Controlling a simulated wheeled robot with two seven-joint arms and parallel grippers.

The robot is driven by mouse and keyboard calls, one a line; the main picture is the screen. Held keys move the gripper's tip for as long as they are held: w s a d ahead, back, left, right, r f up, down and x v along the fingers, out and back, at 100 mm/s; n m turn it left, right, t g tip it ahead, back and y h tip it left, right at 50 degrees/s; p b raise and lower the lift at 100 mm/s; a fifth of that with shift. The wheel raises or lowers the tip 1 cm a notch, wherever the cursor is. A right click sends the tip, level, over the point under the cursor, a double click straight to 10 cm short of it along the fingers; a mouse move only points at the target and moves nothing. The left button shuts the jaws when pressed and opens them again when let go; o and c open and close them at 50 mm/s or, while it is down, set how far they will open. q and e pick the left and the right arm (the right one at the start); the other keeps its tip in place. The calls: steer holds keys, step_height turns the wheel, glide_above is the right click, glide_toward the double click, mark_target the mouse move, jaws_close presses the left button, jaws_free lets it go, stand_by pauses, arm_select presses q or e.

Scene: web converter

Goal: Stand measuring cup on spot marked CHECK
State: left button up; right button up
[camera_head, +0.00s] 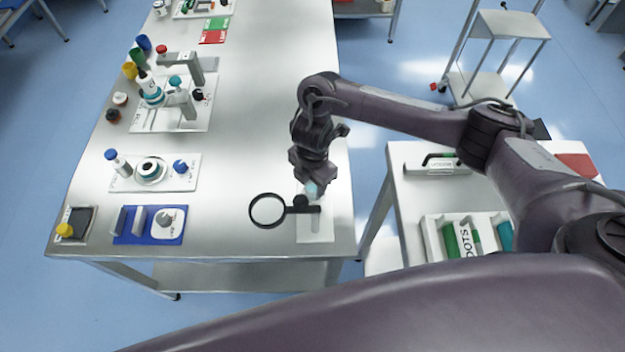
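My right gripper (312,184) points down over a white board (315,234) at the table's right front. Its fingers are small and dark here, and I cannot tell whether they are open or shut. A small pale teal thing shows at its tip, on or just above the board; I cannot tell whether it is the measuring cup or whether it is held. A black-rimmed magnifier (267,210) reaches left from the board. No CHECK lettering is readable; the gripper and magnifier arm hide part of the board. My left gripper is out of view.
On the metal table (250,110), a blue tray (124,238) and a white tray (190,157) stand at left, with a fixture board (205,122) behind. Green (217,23) and red (213,37) cards lie far back. A side table (405,185) stands right. The table's middle is clear.

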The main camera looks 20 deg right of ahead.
steer(key=o, duration=0.4)
steer(key=shift+r, duration=0.25)
steer(key=shift+r+p, duration=1.55)
steer(key=shift+r, duration=4.35)
